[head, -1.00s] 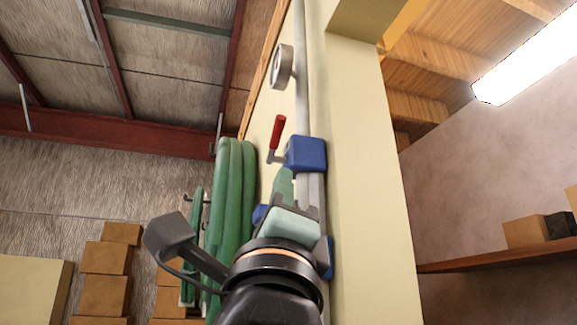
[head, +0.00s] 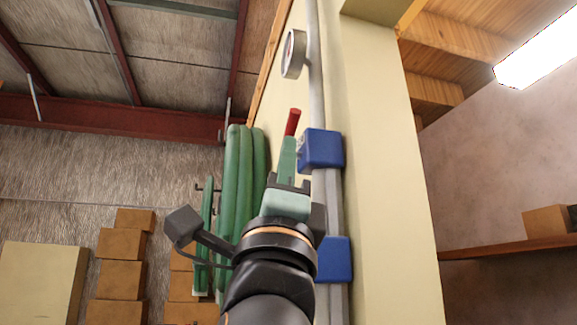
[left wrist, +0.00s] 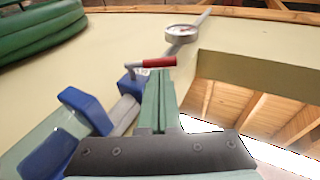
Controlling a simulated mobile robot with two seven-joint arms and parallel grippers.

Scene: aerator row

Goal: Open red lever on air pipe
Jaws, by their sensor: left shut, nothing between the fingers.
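The red lever (head: 292,121) stands up beside the upper blue valve body (head: 322,148) on the grey air pipe (head: 316,85). In the left wrist view the red lever (left wrist: 158,62) lies sideways just past my fingertips. My left gripper (head: 288,145) is shut and empty, its green fingers pointing up. The fingertips overlap the lever's lower part in the head view, and I cannot tell whether they touch it. The shut fingers also show in the left wrist view (left wrist: 160,78). The lever's grey base is partly hidden behind the fingers. My right gripper is not in view.
A round gauge (head: 293,54) sits on the pipe above the lever. A lower blue block (head: 335,260) is on the pipe beside my wrist. Green hoses (head: 238,190) hang left of the arm. Cardboard boxes (head: 122,280) are stacked at lower left.

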